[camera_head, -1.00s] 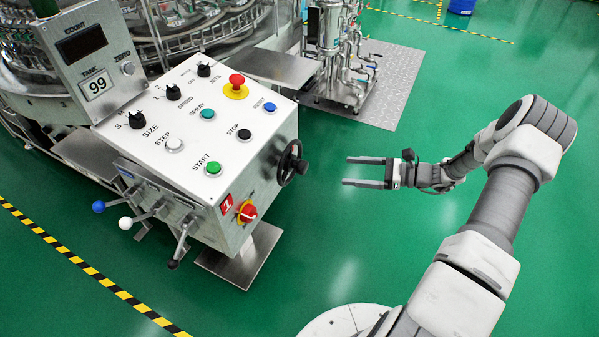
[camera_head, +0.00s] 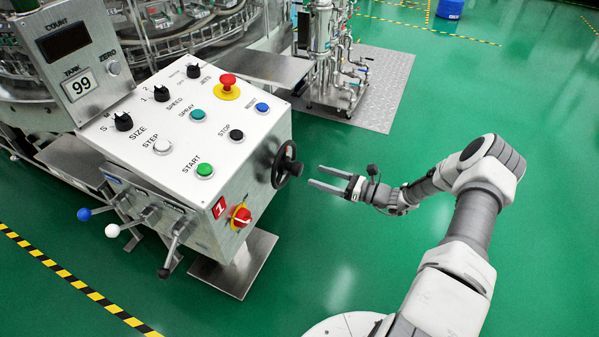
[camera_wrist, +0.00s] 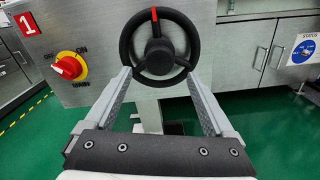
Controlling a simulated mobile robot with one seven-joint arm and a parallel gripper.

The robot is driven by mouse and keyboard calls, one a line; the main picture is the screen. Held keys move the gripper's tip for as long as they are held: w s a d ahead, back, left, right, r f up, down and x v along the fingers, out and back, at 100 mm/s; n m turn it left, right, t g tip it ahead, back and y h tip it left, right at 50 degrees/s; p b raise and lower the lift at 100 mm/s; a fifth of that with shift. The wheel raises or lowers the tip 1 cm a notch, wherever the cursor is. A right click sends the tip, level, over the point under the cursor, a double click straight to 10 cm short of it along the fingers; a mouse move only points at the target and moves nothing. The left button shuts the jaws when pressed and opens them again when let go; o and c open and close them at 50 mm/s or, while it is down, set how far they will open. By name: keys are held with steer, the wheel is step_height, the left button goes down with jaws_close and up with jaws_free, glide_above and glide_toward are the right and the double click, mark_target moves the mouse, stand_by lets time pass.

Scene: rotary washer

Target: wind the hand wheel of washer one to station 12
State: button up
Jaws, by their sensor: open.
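The black hand wheel (camera_head: 285,165) is on the right side face of the control box marked with a red 1 (camera_head: 220,207). In the wrist view the hand wheel (camera_wrist: 159,46) is straight ahead, with a red mark at the top of its rim. My gripper (camera_head: 314,176) is open and empty, just right of the wheel in the head view. In the wrist view its fingers (camera_wrist: 158,76) point at the lower part of the wheel, one on each side. No station number shows near the wheel; a display reads 99 (camera_head: 81,85).
A red rotary switch (camera_head: 241,216) is left of the wheel on the same face. Buttons, knobs and a red stop button (camera_head: 227,83) are on the panel top. Levers with ball ends (camera_head: 112,230) stick out at the front. Green floor to the right is clear.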

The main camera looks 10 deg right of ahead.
mark_target(301, 170)
steer(key=b+x, duration=0.1)
steer(key=x, duration=0.6)
steer(key=shift+w+a, duration=0.15)
jaws_close()
stand_by(0.3)
